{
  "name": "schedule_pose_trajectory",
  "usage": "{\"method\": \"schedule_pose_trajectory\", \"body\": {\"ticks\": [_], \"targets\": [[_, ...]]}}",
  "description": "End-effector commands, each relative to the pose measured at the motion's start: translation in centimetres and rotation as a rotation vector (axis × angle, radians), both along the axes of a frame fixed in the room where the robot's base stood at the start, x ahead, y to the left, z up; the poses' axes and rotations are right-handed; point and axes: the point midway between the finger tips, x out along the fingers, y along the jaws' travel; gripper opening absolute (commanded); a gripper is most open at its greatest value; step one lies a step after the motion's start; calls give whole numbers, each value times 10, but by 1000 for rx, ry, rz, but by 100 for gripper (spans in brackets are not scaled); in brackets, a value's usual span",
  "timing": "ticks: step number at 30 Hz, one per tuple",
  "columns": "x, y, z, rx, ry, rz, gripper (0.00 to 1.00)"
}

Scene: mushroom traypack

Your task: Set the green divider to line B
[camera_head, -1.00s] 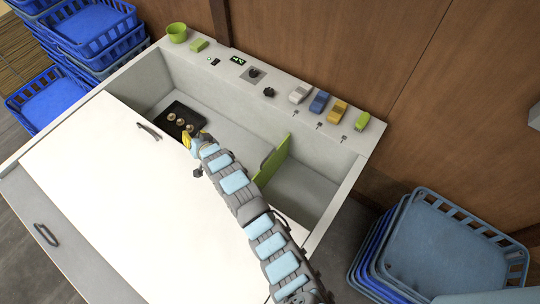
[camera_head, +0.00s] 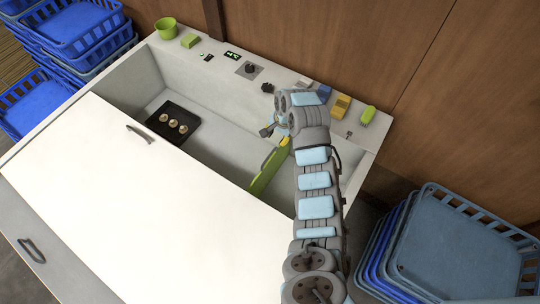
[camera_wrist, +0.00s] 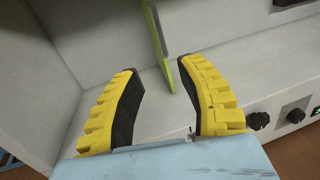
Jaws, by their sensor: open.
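The green divider (camera_head: 264,175) stands on edge inside the white basin, right of its middle, partly hidden by my arm and the white cover in the head view. In the wrist view the divider (camera_wrist: 157,32) is a thin green-edged panel running down toward the gap between my fingers. My gripper (camera_wrist: 162,72) is open, with yellow fingers and black pads on either side of the divider's line. I cannot tell whether either finger touches it. In the head view my gripper (camera_head: 284,142) is at the divider's far end, mostly hidden by my wrist. I see no readable line B.
The back ledge carries a green cup (camera_head: 166,28), a display (camera_head: 231,54), knobs (camera_head: 250,69) and coloured blocks, including a green one (camera_head: 368,115). Blue crates (camera_head: 440,240) stand at right.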

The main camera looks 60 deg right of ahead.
Motion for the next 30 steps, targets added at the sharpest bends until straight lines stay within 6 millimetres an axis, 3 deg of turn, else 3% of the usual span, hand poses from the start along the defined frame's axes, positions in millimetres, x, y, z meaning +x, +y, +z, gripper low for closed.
{"method": "schedule_pose_trajectory", "body": {"ticks": [5, 30], "targets": [[0, 1, -7, 9, 3, -3, 39], [17, -2, -96, 9, 3, -5, 39]]}}
